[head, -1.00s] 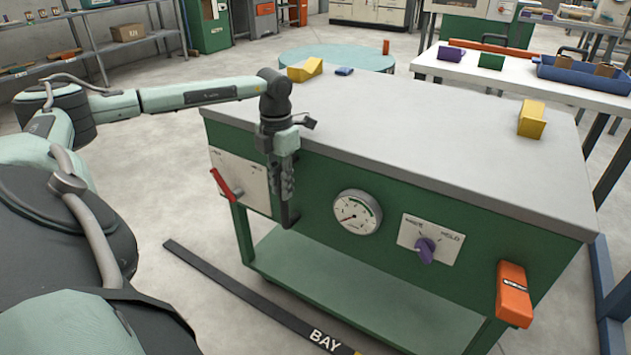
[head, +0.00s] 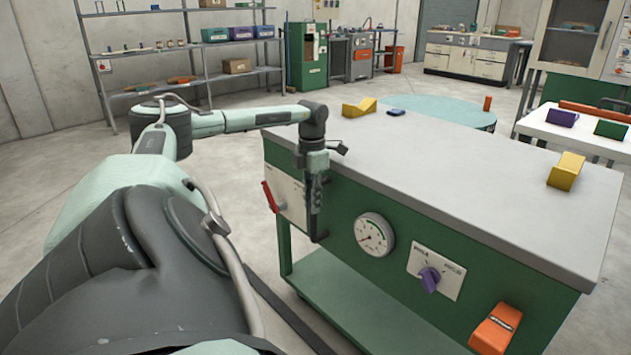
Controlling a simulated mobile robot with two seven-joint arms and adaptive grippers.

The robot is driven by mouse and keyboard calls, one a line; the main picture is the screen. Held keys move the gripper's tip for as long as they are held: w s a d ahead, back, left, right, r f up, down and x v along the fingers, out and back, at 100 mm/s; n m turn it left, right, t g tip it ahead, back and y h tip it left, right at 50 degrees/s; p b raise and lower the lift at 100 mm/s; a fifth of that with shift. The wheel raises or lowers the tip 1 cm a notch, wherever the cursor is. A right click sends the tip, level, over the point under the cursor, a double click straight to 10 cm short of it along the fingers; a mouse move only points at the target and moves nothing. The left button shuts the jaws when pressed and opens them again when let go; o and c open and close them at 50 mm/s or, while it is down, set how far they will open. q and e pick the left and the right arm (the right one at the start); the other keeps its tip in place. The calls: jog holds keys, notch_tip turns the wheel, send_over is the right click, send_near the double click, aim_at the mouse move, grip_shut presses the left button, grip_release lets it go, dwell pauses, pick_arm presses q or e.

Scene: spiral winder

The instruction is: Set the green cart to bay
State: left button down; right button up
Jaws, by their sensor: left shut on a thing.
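The green cart (head: 350,210) has a grey top (head: 470,175) and a lower green shelf (head: 355,300). It stands in front of me, its left front leg near a dark strip (head: 292,318) on the floor. The strip's BAY lettering is out of view now. My left gripper (head: 316,222) points down at the cart's front, left of the gauge (head: 374,234). It is shut on a dark upright handle, mostly hidden by the fingers. My right gripper is not in view.
The cart front bears a red lever (head: 270,197), a purple knob (head: 429,279) and an orange box (head: 496,329). A round table (head: 435,110) stands behind, a white table (head: 560,130) right. Floor at left is open.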

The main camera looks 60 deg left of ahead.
pick_arm(q)
jog(key=c, duration=1.4)
grip_release()
jog(key=shift+r, duration=0.15)
notch_tip(320, 180, up, 12)
jog(key=shift+f, duration=0.15)
jog(key=shift+s, duration=0.1)
